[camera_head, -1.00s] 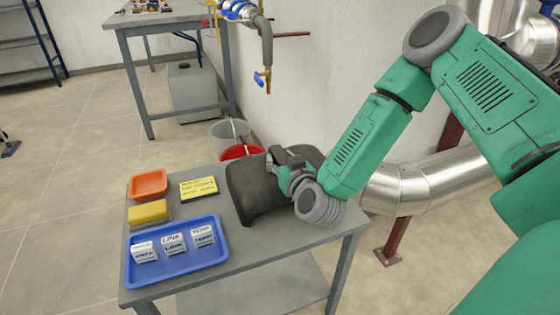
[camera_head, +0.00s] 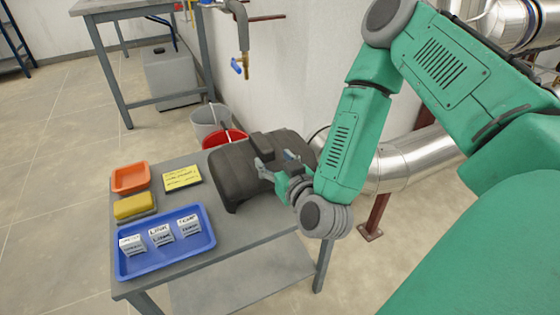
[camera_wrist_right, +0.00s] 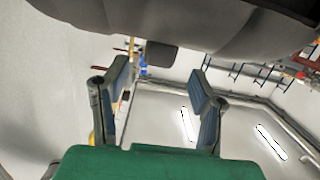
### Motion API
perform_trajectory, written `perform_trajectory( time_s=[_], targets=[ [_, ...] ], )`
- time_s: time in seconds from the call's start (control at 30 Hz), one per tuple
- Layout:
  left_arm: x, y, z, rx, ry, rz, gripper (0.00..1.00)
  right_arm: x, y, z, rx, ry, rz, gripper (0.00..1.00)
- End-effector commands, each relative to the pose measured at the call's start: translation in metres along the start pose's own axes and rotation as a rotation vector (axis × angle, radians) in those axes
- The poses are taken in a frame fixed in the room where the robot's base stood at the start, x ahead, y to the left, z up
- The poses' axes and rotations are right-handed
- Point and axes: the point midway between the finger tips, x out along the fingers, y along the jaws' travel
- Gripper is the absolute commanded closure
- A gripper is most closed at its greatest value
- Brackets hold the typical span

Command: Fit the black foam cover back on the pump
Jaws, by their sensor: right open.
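The black foam cover (camera_head: 238,170) sits on the grey table, a dark block with a raised grip on top. My right gripper (camera_head: 276,161) is at the cover's near right side, fingers apart. In the right wrist view the dark underside or side of the cover (camera_wrist_right: 190,22) fills the top, above the two spread fingers of my right gripper (camera_wrist_right: 160,84). Nothing is between the fingers. Whether they touch the cover I cannot tell. I cannot make out the pump. My left gripper is out of view.
On the table (camera_head: 250,239), left of the cover, are a blue tray (camera_head: 160,262) with labelled white blocks, a yellow sponge (camera_head: 134,206), an orange tray (camera_head: 130,177) and a yellow note (camera_head: 182,178). A silver pipe (camera_head: 410,163) runs at right.

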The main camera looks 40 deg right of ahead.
Motion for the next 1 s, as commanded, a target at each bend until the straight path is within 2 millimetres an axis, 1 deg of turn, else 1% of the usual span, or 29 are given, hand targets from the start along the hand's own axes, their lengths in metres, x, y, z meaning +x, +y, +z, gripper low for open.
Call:
perform_trajectory(
  time_s=[0.03,0.1,0.2,0.3,0.87,0.93,1.0],
  targets=[
    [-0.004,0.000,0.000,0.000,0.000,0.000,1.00,-0.010,-0.001,-0.001,-0.001,-0.004,-0.003,0.48],
    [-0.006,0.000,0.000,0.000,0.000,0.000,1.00,-0.020,-0.001,0.000,0.000,-0.003,-0.002,0.48],
    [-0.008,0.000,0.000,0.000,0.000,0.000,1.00,-0.029,0.000,0.000,0.000,-0.001,-0.002,0.48],
    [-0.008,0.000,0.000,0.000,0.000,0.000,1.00,-0.034,0.000,0.000,0.000,0.000,-0.001,0.48],
    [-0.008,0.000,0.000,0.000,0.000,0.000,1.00,-0.035,0.000,0.001,0.001,-0.001,-0.002,0.48],
    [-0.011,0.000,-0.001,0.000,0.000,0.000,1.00,-0.036,-0.005,0.004,-0.002,-0.025,-0.022,0.48],
    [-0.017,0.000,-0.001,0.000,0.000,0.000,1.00,-0.041,-0.016,0.015,-0.007,-0.092,-0.073,0.48]
  ],
)
